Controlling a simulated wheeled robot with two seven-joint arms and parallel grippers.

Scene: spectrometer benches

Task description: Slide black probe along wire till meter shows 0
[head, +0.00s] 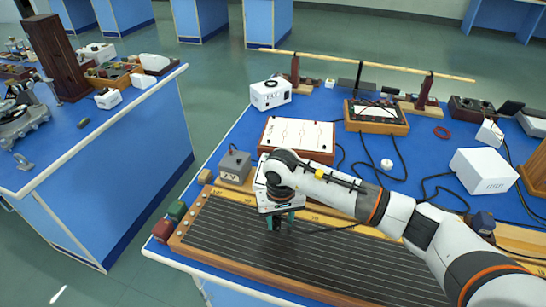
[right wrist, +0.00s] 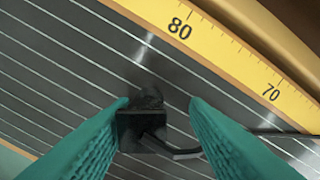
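The potentiometer board (head: 330,270) lies along the bench's front edge, with parallel wires and a yellow scale; its scale (right wrist: 225,55) shows 80 and 70 in the right wrist view. My right gripper (head: 276,226) points down over the board's left half. In the right wrist view its teal fingers (right wrist: 160,108) stand apart around the black probe (right wrist: 140,128). The probe lies nearer the left finger, with a visible gap to the right finger, and a black lead runs right. The meter (head: 378,112) has a white dial; its needle is too small to read. My left gripper is out of view.
A grey box (head: 235,166), a white box (head: 270,94) and a white panel (head: 300,135) stand behind the board. A larger white box (head: 483,171) stands at right. Black leads cross the blue bench top. Another bench (head: 90,130) stands across a gap at left.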

